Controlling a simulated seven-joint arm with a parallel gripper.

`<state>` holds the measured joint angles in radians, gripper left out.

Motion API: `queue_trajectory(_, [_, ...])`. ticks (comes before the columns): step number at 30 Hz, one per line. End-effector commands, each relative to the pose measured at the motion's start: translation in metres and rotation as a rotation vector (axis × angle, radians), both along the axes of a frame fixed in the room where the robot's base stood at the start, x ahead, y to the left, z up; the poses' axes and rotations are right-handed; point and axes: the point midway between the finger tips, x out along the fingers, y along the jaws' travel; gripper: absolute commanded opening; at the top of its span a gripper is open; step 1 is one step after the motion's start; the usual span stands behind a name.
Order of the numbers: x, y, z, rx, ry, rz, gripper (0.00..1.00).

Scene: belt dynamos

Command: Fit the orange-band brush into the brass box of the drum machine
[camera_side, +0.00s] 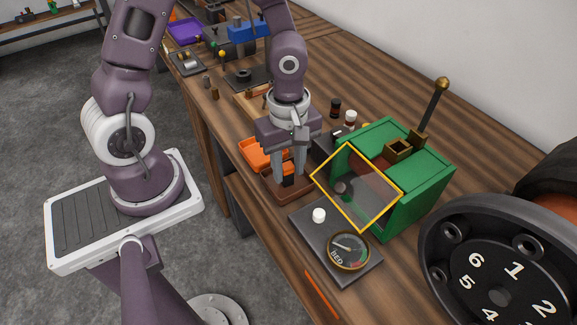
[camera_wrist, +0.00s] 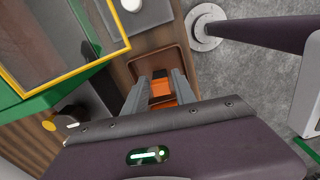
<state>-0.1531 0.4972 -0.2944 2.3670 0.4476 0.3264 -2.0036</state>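My gripper (camera_side: 288,175) points down over a small brown tray (camera_side: 270,187), whose rim also shows in the wrist view (camera_wrist: 190,63). A small dark block with orange on it, seemingly the orange-band brush (camera_wrist: 160,88), is between my fingers (camera_wrist: 161,84); it shows in the side view too (camera_side: 289,181). The fingers flank it closely, but I cannot tell whether they press on it. The green drum machine (camera_side: 427,185) stands to the right. An open-topped brass box (camera_side: 398,149) is on its top. The inside of the box is dark.
A yellow-framed clear panel (camera_side: 372,222) slants out at the machine's front. A grey plate with a gauge (camera_side: 348,250) and white knob (camera_side: 319,215) lies before it. A brass-tipped lever (camera_side: 434,105) rises behind the box.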

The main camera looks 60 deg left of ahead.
Motion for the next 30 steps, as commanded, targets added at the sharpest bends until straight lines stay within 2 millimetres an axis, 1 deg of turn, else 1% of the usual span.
queue_trajectory(2, [0.000,0.000,0.000,0.000,0.000,0.000,0.32])
queue_trajectory(3, [0.000,0.000,0.000,0.000,0.000,0.000,0.28])
queue_trajectory(7, [0.000,0.000,0.000,0.000,0.000,0.000,0.03])
queue_trajectory(8, [0.000,0.000,0.000,0.000,0.000,0.000,0.00])
queue_trajectory(14, [0.000,0.000,0.001,0.000,-0.001,0.001,0.00])
queue_trajectory(30, [0.001,0.000,0.041,0.001,-0.003,0.001,0.00])
